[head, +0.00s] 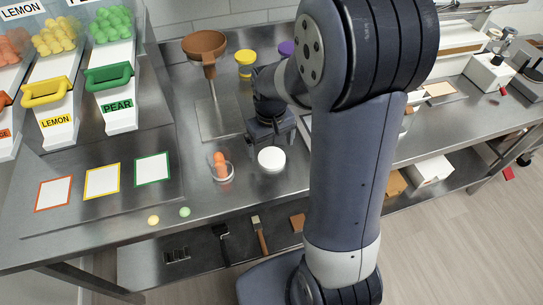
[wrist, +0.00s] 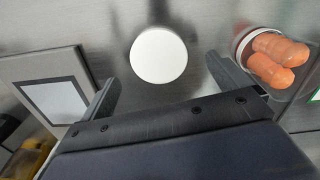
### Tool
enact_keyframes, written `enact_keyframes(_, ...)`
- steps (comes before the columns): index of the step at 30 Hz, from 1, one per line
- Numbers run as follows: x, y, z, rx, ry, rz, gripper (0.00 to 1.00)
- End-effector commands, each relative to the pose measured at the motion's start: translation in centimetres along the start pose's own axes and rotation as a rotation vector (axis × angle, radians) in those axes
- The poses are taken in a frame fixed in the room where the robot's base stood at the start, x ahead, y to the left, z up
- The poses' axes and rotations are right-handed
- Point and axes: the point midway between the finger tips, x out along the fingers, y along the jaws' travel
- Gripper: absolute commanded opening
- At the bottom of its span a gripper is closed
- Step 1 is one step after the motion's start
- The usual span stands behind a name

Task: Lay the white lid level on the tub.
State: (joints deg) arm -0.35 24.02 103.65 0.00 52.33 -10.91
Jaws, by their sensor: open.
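The white lid (head: 271,161) is a plain round disc on the steel counter, just in front of my gripper (head: 270,138). In the wrist view the lid (wrist: 158,55) lies ahead of the gap between my fingers, apart from both. My gripper (wrist: 162,82) is open and empty there. The small clear tub (head: 223,179) stands to the left of the lid in the head view and holds orange gummies (head: 220,160). In the wrist view the tub (wrist: 237,43) is at the right, beyond the right finger, with its top uncovered.
Lemon (head: 47,95) and pear (head: 112,78) dispensers stand at the left behind coloured-edged cards (head: 102,181). A brown funnel (head: 204,42) stands behind the tub. My arm hides part of the counter.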

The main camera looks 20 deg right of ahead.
Motion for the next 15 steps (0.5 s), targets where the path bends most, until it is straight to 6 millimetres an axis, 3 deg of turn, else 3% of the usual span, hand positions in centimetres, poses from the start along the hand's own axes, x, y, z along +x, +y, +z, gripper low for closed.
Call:
enact_keyframes(7,3.0,0.1,-0.1,0.000,-0.002,0.000,0.96)
enact_keyframes(15,3.5,0.1,-0.1,0.000,0.000,0.000,0.96)
